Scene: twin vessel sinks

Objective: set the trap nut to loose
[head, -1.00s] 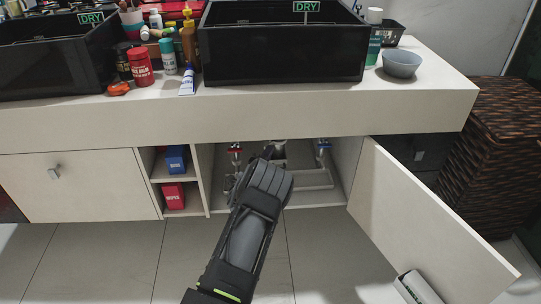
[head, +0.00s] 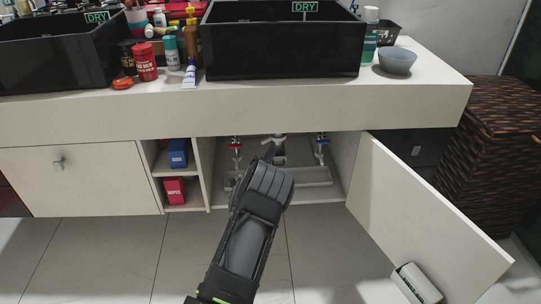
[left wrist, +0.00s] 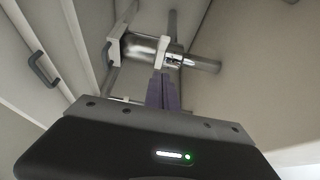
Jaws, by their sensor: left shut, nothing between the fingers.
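In the left wrist view a chrome drain pipe (left wrist: 205,65) crosses inside the cabinet. A pale piece (left wrist: 163,55), which looks like the trap nut or its tab, sits on this pipe. I cannot tell its turn position. My left gripper (left wrist: 162,82) is shut and empty, with its narrow fingertips just below the pale piece; I cannot tell if they touch. In the head view my left gripper (head: 269,154) reaches into the open cabinet, and its wrist hides part of the plumbing. My right gripper is not in view.
The open cabinet door (head: 425,215) stands out on the right. A red-handled valve (head: 235,146) and a blue-handled valve (head: 322,141) flank the drain. Side shelves hold a blue box (head: 177,154) and a red box (head: 174,190). The counter (head: 230,108) overhangs the opening.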

